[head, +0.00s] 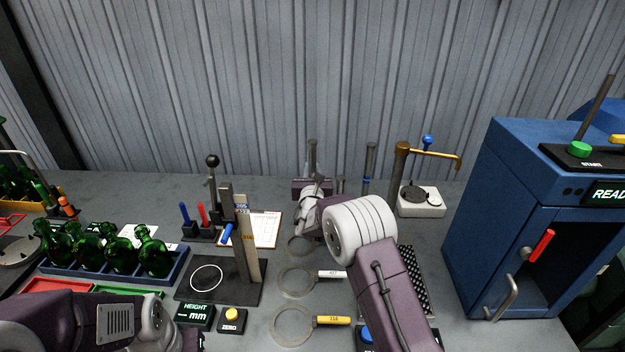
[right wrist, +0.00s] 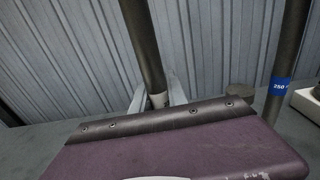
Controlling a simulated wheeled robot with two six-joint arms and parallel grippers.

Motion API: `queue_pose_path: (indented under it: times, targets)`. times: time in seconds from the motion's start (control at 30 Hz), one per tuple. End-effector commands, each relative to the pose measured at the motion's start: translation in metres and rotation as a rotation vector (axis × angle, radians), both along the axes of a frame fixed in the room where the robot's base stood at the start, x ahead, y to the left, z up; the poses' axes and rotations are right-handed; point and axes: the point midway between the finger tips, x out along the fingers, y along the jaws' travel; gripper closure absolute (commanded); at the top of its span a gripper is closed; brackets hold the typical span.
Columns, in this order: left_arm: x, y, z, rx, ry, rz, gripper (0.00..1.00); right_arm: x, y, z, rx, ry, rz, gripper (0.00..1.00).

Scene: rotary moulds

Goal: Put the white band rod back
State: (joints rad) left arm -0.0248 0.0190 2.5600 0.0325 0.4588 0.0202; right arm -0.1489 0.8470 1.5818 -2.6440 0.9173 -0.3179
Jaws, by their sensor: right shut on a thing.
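The white band rod (right wrist: 143,45) is a dark upright rod with a pale band low down, seen in the right wrist view. My right gripper (right wrist: 157,103) is shut on it near that band, one finger on each side. In the head view the rod (head: 312,152) rises above my right gripper (head: 312,177) at the back of the bench. The rod's lower end is hidden behind my wrist, so I cannot tell whether it touches anything. My left arm shows at the bottom left of the head view, but its gripper is out of the picture.
A blue-banded rod (head: 370,163) stands right of my gripper, with a short dark post (head: 340,184) between. A brass-armed stand (head: 402,175) and a blue oven (head: 510,205) are further right. Ring gauges (head: 297,283), a height gauge (head: 245,240) and green bottles (head: 118,253) lie left.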

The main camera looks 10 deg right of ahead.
Motion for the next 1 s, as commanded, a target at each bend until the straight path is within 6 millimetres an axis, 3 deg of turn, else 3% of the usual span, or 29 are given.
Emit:
queue_pose_path:
  times: [0.13,0.33,0.73,0.77,0.83,1.0]
  targets:
    - [0.000,0.000,0.001,0.000,0.000,0.000,1.00,0.001,0.000,-0.004,0.000,-0.001,-0.001,1.00]
    - [0.000,0.000,0.005,0.000,0.000,0.000,1.00,0.001,0.000,-0.036,-0.001,0.000,0.000,1.00]
    - [0.000,0.000,-0.001,0.000,0.000,0.000,1.00,0.001,0.000,-0.043,0.000,-0.003,0.000,1.00]
    - [0.000,0.000,-0.001,0.000,0.000,0.000,1.00,0.001,0.000,-0.044,0.001,0.000,0.000,0.79]
    - [0.000,0.000,0.000,0.000,0.000,0.000,1.00,0.001,0.000,-0.043,0.000,0.000,0.000,0.59]
    - [0.000,0.000,0.001,0.000,0.000,0.000,1.00,0.001,0.000,-0.043,0.000,0.000,0.000,0.59]
